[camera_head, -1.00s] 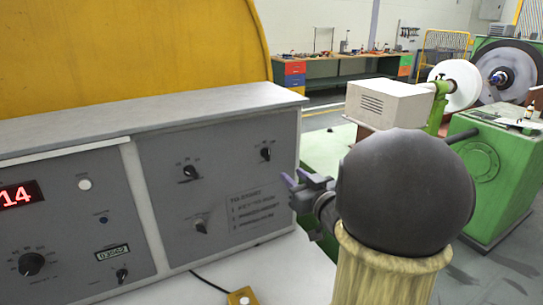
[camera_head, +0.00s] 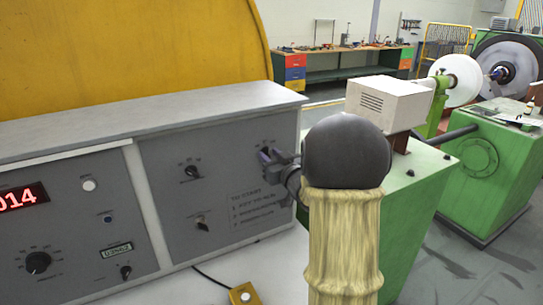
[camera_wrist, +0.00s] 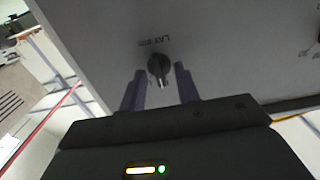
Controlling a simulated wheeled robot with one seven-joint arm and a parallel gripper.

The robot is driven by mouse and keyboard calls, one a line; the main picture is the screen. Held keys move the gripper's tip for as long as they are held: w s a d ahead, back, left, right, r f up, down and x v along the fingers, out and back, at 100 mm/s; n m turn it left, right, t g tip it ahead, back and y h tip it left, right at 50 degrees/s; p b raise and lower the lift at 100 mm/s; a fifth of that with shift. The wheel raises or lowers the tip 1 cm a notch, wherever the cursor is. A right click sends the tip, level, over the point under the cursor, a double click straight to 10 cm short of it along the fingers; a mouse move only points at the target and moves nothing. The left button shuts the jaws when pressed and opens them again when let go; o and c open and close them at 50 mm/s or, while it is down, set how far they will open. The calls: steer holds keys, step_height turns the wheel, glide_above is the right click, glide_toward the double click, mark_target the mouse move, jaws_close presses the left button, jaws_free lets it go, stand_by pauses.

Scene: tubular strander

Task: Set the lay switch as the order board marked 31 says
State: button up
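The lay switch (camera_wrist: 159,67) is a black rotary knob with a pale pointer, on the grey panel. In the wrist view the lettering beside it starts "LAY" and appears upside down, and its pointer points down the picture. My gripper (camera_wrist: 160,72) is open, with one finger on each side of the knob and a small gap showing on both sides. No order board marked 31 shows.
The panel also carries other knobs (camera_head: 191,171), (camera_head: 202,224), a red display (camera_head: 20,197) and a counter (camera_head: 117,251). A yellow box (camera_head: 242,294) with a button sits on the ledge below. Green machinery (camera_head: 487,180) stands at the right.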

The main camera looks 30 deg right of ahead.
jaws_close()
steer(key=shift+f+n+b, duration=0.1)
steer(key=shift+n+b, duration=0.3)
steer(key=shift+b, duration=0.25)
steer(key=n+b, duration=0.3)
steer(key=b, duration=0.1)
steer(key=shift+f, duration=0.2)
steer(key=n+b, duration=0.3)
steer(key=b, duration=0.1)
steer(key=shift+a, duration=0.1)
steer(key=shift+r+n+b, duration=0.15)
steer(key=shift+n+b, duration=0.85)
steer(key=shift+n, duration=0.1)
